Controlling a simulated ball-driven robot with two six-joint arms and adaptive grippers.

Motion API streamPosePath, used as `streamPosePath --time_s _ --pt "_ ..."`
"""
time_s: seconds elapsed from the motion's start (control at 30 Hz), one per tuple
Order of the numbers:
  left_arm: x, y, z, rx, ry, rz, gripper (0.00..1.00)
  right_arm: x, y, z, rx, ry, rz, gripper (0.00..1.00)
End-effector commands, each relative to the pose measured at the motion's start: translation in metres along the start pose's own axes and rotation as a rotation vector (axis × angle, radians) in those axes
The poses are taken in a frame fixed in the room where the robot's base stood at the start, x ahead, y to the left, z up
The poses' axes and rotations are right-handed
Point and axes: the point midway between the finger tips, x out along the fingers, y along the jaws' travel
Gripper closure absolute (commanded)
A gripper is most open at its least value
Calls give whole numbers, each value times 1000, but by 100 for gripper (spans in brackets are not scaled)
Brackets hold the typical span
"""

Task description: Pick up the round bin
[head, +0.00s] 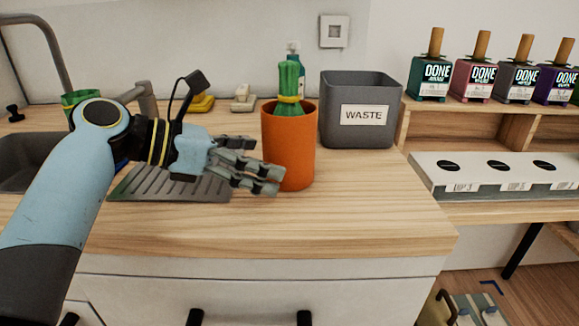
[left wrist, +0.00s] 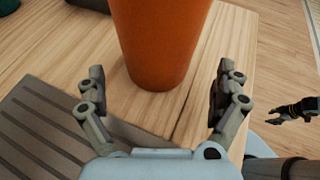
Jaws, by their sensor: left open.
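The round bin is an orange cylinder (head: 288,150) standing upright on the wooden counter, with a green bottle-like thing (head: 289,90) with a yellow band standing in it. My left gripper (head: 264,167) is open, at the left and near side of the bin. In the left wrist view the bin (left wrist: 160,45) stands just beyond the open fingers of my left gripper (left wrist: 157,84), roughly centred between them, with nothing held.
A grey square bin labelled WASTE (head: 360,112) stands close behind the orange bin on the right. A ridged drainboard (head: 170,187) lies under my left gripper, beside the sink (head: 25,160). Bare counter (head: 360,200) lies to the right and in front.

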Motion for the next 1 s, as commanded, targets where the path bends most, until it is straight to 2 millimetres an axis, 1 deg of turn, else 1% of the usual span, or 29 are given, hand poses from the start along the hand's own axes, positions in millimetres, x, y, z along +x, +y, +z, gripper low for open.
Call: streamPosePath --time_s 0.07,0.13,0.3,0.4,0.5,0.67,0.7,1.0 --pt "6 0 0 0 0 0 0 2 0 2 0 -3 0 60" --pt "13 0 1 0 -1 -1 0 4 0 -1 0 1 0 60" --pt "41 2 5 0 -1 -2 0 11 -1 -14 1 22 0 60" --pt "52 2 5 0 0 0 0 13 -1 -19 1 29 0 60" --pt "56 3 5 2 1 1 0 14 -1 -19 1 30 0 60" --pt "56 3 6 2 1 2 0 13 -1 -17 1 26 0 60" --pt "56 3 6 2 1 2 1 13 -1 -16 1 25 0 60" --pt "55 3 6 2 2 1 41 13 0 -11 0 17 1 60"
